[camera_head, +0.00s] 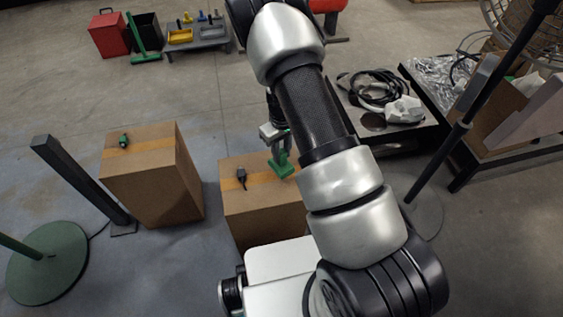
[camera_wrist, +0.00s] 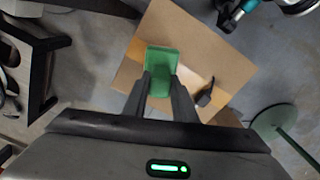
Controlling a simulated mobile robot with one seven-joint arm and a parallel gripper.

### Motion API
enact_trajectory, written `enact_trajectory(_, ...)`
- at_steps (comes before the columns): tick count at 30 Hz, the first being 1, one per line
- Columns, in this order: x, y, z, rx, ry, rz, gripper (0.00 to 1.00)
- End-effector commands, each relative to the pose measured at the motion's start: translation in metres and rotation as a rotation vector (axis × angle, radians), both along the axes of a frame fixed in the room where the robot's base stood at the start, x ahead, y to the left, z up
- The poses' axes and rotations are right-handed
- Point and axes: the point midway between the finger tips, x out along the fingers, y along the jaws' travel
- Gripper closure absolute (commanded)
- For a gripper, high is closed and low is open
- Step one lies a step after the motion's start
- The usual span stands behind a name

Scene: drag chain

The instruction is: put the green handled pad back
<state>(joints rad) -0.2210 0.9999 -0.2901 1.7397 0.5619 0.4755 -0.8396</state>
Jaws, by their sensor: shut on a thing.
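My gripper (camera_wrist: 160,88) is shut on the green handled pad (camera_wrist: 162,60). In the wrist view the pad sits between the two dark fingers, seen from above against the top of a cardboard box. In the head view the green pad (camera_head: 282,168) shows its flat base and short upright handle at the right part of the box top. I cannot tell whether its base touches the box. My arm hides part of the gripper in the head view.
The cardboard box (camera_head: 262,215) also bears a small black plug (camera_head: 241,176). A taller box (camera_head: 155,185) with a green plug (camera_head: 123,140) stands to the left. A black table (camera_head: 385,135) with a cable stands right. Green and dark stands flank the left.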

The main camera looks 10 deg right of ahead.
Motion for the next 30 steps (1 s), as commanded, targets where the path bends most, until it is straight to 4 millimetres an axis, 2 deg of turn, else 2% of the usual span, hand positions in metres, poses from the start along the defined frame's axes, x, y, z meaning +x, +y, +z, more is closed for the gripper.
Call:
enact_trajectory(9, -0.001, 0.0, -0.038, 0.001, 0.001, -0.001, 0.93)
enact_trajectory(18, 0.0, 0.0, -0.04, 0.001, 0.0, 0.0, 0.93)
enact_trajectory(19, 0.0, 0.0, -0.039, 0.001, 0.0, -0.001, 0.7)
enact_trajectory(21, 0.0, 0.0, -0.039, 0.001, 0.0, 0.0, 0.59)
enact_trajectory(30, 0.0, 0.0, -0.038, 0.001, 0.0, 0.0, 0.57)
